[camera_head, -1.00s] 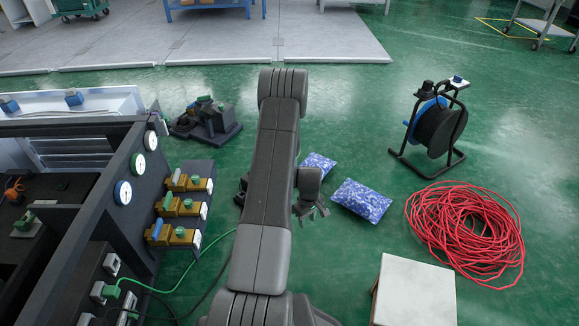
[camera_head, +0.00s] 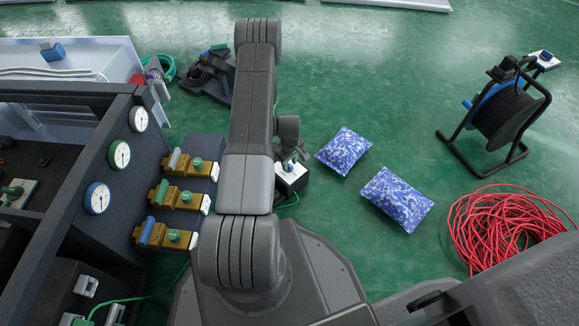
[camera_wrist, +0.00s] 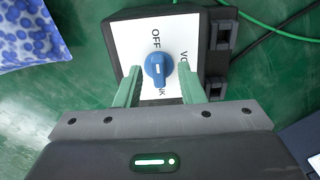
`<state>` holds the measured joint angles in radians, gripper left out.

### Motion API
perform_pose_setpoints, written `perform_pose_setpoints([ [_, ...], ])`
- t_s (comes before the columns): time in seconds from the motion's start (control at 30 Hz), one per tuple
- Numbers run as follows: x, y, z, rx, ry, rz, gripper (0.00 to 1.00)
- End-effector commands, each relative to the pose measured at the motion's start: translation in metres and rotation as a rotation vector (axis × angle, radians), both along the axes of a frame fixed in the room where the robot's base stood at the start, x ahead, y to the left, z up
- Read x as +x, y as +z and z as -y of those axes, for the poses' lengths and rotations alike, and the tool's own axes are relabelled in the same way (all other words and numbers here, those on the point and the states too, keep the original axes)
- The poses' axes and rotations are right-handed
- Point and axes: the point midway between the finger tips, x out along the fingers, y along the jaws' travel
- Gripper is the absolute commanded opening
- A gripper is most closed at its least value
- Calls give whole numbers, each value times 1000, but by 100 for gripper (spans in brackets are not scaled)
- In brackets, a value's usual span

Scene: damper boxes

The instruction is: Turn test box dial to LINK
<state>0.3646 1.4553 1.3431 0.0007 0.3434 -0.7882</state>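The test box (camera_wrist: 135,40) shows in the wrist view with a white face, a dark body and the letters OFF, VO and NK in sight; the other letters are covered. Its blue dial (camera_wrist: 157,67) carries a white mark lying roughly along the OFF–NK line; I cannot tell which end points. My gripper (camera_wrist: 159,72) is open, with one green finger on each side of the dial and gaps between. In the head view, my gripper (camera_head: 291,161) is over the box (camera_head: 291,180), which stands on the floor right of my arm and is partly covered.
Two blue-white bags (camera_head: 345,150) (camera_head: 398,198) lie right of the box. A cable reel (camera_head: 505,115) and red cable coil (camera_head: 505,230) are further right. Left stands a bench with gauges (camera_head: 97,198) and brass valves (camera_head: 180,199). A green cable (camera_wrist: 270,28) runs near the box.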

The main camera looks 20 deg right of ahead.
Motion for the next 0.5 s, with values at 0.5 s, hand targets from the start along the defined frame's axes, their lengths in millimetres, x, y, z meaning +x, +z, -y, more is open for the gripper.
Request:
perform_pose_setpoints([
  [0.5,0,-16,0,0,0,0,30],
])
